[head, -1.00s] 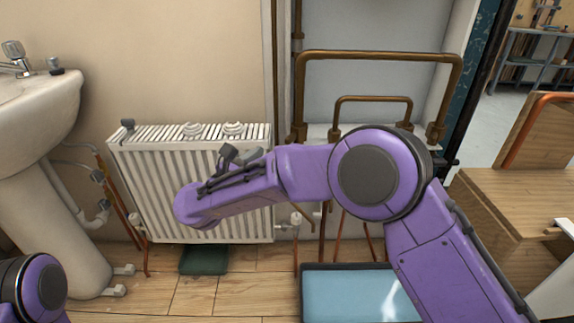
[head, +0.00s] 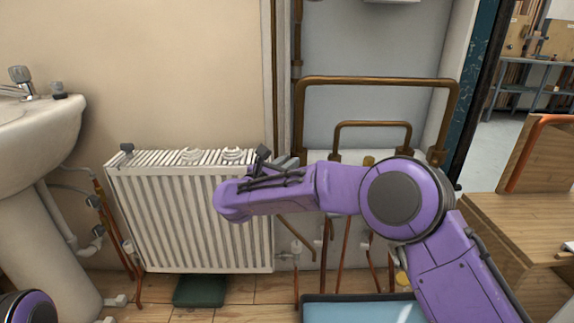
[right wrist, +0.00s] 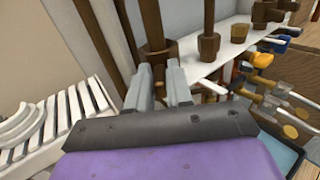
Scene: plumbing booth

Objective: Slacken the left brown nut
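The left brown nut (head: 298,148) is at the foot of the large brown pipe loop's left leg, above the right end of the radiator. In the right wrist view it (right wrist: 157,49) stands just beyond my fingertips. My right gripper (head: 277,158) is open. Its two grey fingers (right wrist: 157,75) point at the nut, with brown pipe showing in the gap between them. I cannot tell whether they touch the nut. Only a part of my left arm shows at the lower left of the head view; its gripper is out of view.
A white radiator (head: 190,215) stands left of the pipes. Another brown nut (right wrist: 208,46) is close on the right in the wrist view. A smaller pipe loop (head: 372,125) stands inside the large one. A sink (head: 40,130) is at far left, a wooden bench (head: 520,215) at right.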

